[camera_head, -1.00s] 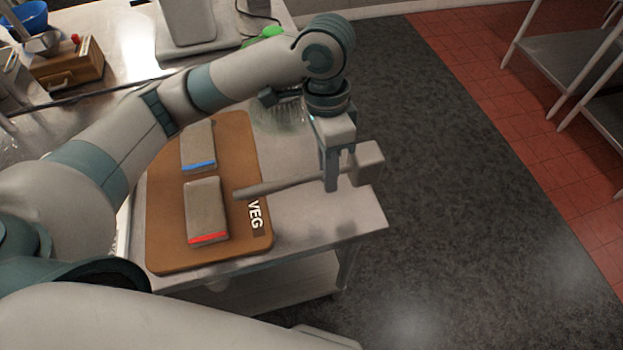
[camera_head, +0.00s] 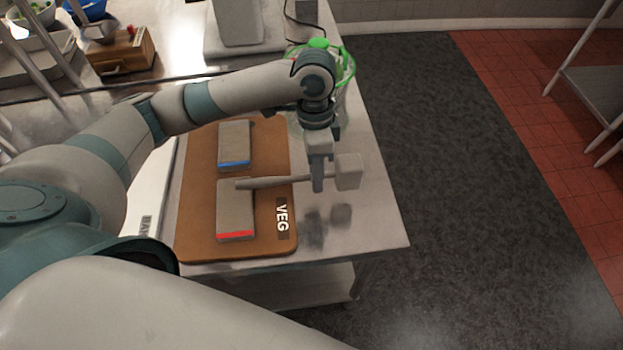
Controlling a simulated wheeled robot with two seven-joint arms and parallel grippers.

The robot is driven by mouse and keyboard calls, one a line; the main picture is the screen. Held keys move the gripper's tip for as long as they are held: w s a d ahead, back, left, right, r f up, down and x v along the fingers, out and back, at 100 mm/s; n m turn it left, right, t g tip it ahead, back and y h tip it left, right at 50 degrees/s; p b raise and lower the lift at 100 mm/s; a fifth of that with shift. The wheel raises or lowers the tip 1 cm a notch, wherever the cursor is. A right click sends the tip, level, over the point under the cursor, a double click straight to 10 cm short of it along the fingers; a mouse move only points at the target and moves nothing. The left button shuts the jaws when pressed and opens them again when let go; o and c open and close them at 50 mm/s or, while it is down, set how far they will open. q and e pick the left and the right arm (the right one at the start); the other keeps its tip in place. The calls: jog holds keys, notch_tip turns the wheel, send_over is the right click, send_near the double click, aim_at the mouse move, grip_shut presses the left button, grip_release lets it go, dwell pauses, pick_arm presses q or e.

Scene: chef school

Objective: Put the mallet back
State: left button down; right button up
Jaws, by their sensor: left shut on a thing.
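A grey mallet (camera_head: 348,172) with a block head is held level above the right part of the steel table (camera_head: 385,232). My left gripper (camera_head: 318,184) is shut on its handle close to the head. The head points right and the handle end points left, over the cutting board. Dark shadows on the table below show that the mallet is off the surface. My right gripper is not in view.
A brown cutting board (camera_head: 200,195) marked VEG bears a block with a blue stripe (camera_head: 235,145) and a block with a red stripe (camera_head: 235,215). A green-rimmed clear container (camera_head: 345,80) stands behind my left wrist. Bare table lies right of the board.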

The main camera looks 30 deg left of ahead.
pick_arm(q)
jog(key=shift+w+a+f, duration=0.25)
jog(key=shift+a+f, duration=0.2)
jog(key=shift+a, duration=0.25)
jog(key=shift+f, duration=0.1)
jog(key=p+x, duration=0.1)
jog(key=x, duration=0.1)
jog(key=shift+w+a+f+p, duration=0.1)
jog(key=shift+f+p, duration=0.2)
jog(key=shift+p, duration=0.05)
jog(key=shift+f, duration=0.6)
jog(key=shift+f, duration=0.2)
jog(key=c, duration=1.8)
grip_release()
jog(key=shift+o, duration=0.2)
